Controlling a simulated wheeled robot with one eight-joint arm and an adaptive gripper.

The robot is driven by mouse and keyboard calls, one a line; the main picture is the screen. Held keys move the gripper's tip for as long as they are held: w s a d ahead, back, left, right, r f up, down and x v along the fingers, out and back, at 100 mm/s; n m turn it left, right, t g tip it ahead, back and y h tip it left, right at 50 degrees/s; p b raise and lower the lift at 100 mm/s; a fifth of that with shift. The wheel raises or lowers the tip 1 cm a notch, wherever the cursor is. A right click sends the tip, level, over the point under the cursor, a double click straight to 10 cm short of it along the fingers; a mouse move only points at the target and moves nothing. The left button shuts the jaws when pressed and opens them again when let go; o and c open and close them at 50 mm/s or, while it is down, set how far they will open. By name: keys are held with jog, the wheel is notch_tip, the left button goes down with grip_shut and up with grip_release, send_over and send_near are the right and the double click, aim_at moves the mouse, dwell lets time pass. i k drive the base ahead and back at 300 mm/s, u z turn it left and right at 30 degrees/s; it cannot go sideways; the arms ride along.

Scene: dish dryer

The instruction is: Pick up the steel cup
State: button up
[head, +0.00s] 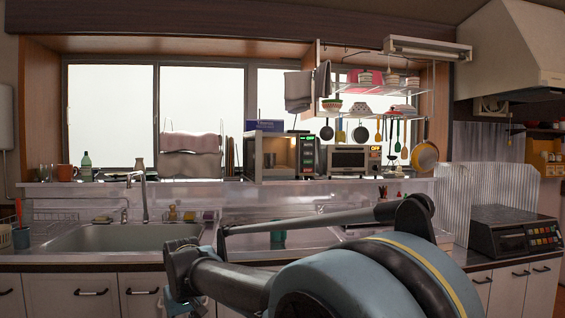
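I cannot make out a steel cup with certainty in the head view. My arm reaches from the bottom right towards the left, in front of the counter. Its far end, with my gripper (182,302), shows at the bottom, low in front of the cabinets. The fingers are too small and too hidden to tell whether they are open or shut, and no held object is visible. A teal cup-like thing (278,236) stands on the counter behind my arm, partly hidden by it.
A steel sink (120,238) with a tap (144,198) lies at the left. A teal cup (21,238) stands left of it. A lit, box-shaped appliance (272,157) and a toaster oven (352,160) stand on the ledge. Utensils hang under the wire shelf (370,92).

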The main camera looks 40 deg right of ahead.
aim_at(270, 158)
jog(key=z, duration=0.9)
jog(key=i, duration=1)
jog(key=u, duration=0.05)
